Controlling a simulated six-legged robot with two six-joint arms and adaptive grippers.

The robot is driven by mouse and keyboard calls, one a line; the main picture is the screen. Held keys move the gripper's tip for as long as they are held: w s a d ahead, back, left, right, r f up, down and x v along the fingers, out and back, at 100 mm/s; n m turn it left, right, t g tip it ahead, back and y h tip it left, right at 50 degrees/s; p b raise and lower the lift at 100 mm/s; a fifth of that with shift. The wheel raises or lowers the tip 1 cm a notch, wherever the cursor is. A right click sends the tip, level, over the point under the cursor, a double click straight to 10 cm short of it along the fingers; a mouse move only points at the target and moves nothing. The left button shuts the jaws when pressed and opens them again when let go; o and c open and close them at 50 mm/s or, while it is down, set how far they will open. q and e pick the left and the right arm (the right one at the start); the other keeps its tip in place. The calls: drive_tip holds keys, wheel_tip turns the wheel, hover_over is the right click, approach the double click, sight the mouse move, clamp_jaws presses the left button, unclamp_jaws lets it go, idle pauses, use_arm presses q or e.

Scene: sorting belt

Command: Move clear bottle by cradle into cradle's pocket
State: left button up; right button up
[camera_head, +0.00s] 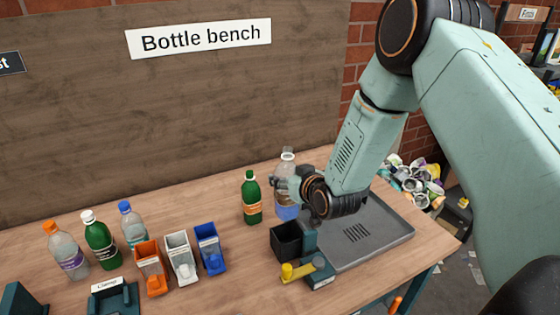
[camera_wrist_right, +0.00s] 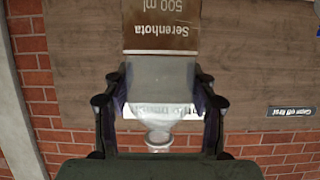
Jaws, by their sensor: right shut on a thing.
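The clear bottle (camera_head: 287,212) with a blue lower part is upright behind the cradle in the head view. My right gripper (camera_head: 284,186) is shut on its upper body, and its fingers hide part of it. I cannot tell whether its base touches the bench. In the right wrist view the bottle (camera_wrist_right: 158,105) appears upside down between the two fingers (camera_wrist_right: 160,103), with its neck toward the palm side. The cradle (camera_head: 287,241) is a black open-topped pocket with a teal block and a yellow lever. The pocket looks empty. My left gripper is not in view.
A green bottle (camera_head: 251,198) stands just left of the clear one. A grey tray (camera_head: 385,237) lies right of the cradle. Small orange, white and blue bins (camera_head: 210,248), several bottles (camera_head: 102,240) and a clamp (camera_head: 112,298) are at left. Cans (camera_head: 415,180) are heaped beyond the bench.

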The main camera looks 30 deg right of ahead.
drive_tip(key=b, duration=0.5)
hover_over(291, 218)
drive_tip(key=w, duration=0.3)
drive_tip(key=f, duration=0.5)
drive_tip(key=shift+s+f, duration=0.2)
wheel_tip(291, 218, down, 8)
drive_tip(key=b, duration=0.5)
drive_tip(key=shift+r+b, duration=0.2)
drive_tip(key=shift+b, duration=0.2)
drive_tip(key=shift+f, duration=0.1)
drive_tip(key=shift+f+b, duration=0.65)
drive_tip(key=shift+f, duration=0.1)
drive_tip(key=o, duration=1.7)
